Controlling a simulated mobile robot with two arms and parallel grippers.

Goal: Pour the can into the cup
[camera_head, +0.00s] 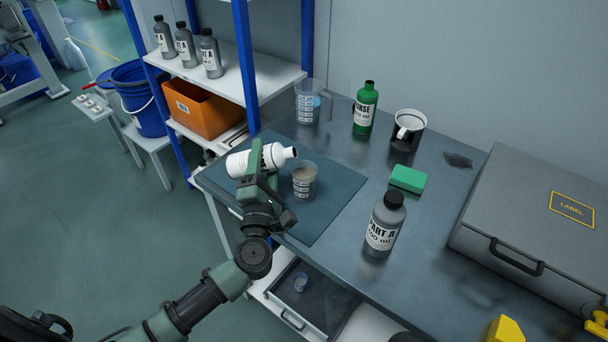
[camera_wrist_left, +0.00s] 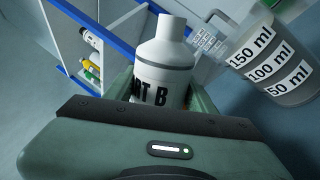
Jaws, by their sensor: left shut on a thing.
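My left gripper (camera_head: 262,178) is shut on a white bottle (camera_head: 240,163) and holds it tipped almost level, its open neck pointing right. In the left wrist view the white bottle (camera_wrist_left: 165,60) shows a label partly hidden by the jaws, ending in "T B". The clear measuring cup (camera_head: 304,182) stands upright on the dark mat, just right of and below the bottle's mouth. It seems to hold something greyish. The cup (camera_wrist_left: 272,62) also shows in the left wrist view with its ml marks. I cannot make out a stream. My right gripper is not in view.
A large grey case (camera_head: 535,225) fills the right side.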

